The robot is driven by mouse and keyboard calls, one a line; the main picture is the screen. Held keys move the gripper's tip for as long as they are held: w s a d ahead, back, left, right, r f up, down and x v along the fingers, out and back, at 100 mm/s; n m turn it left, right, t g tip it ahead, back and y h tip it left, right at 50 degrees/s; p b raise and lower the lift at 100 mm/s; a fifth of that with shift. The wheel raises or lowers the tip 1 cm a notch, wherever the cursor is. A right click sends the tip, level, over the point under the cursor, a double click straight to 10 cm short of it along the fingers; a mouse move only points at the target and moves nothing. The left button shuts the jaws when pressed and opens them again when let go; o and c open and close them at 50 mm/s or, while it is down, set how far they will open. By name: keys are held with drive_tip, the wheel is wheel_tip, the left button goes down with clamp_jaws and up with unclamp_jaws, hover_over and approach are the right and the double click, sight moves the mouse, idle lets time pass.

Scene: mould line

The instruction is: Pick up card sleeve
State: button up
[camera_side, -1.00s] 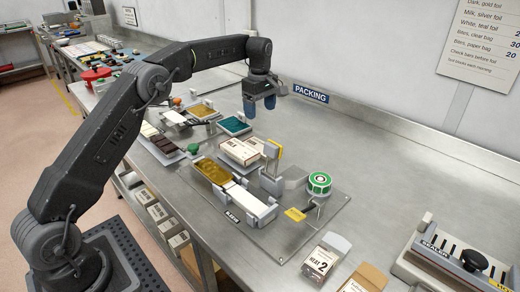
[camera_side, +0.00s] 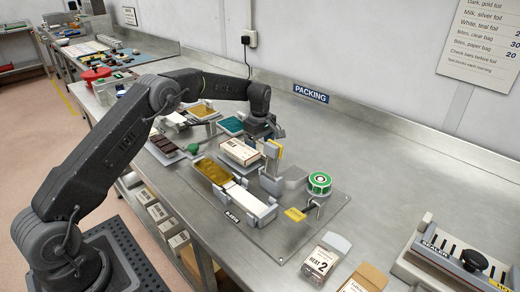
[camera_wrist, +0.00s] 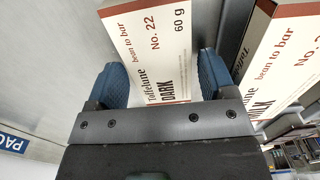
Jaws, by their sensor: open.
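A white card sleeve (camera_wrist: 158,40) with brown bands, printed "Toffelune", "No. 22", "DARK" and "60 g", lies between the fingers of my gripper (camera_wrist: 162,80) in the wrist view. The blue fingers stand apart, one on each side of it; whether they touch it I cannot tell. A second sleeve (camera_wrist: 278,60), partly showing "MILK", is just right of the right finger. In the side view, card sleeves (camera_side: 240,152) sit in a grey holder in mid-bench. My gripper (camera_side: 262,132) is low just behind them, and its fingertips are largely hidden.
A gold foil tray (camera_side: 212,171) and a white tray (camera_side: 252,200) lie in front of the sleeves. A green-topped reel (camera_side: 319,183) stands to the right. A teal foil tray (camera_side: 231,126) is close to the left of my gripper. The bench at back right is clear.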

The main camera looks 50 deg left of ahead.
drive_tip(key=shift+f, duration=0.3)
drive_tip(key=shift+c, duration=0.4)
drive_tip(key=c, duration=0.7)
drive_tip(key=shift+o, duration=0.2)
drive_tip(key=shift+r, duration=0.1)
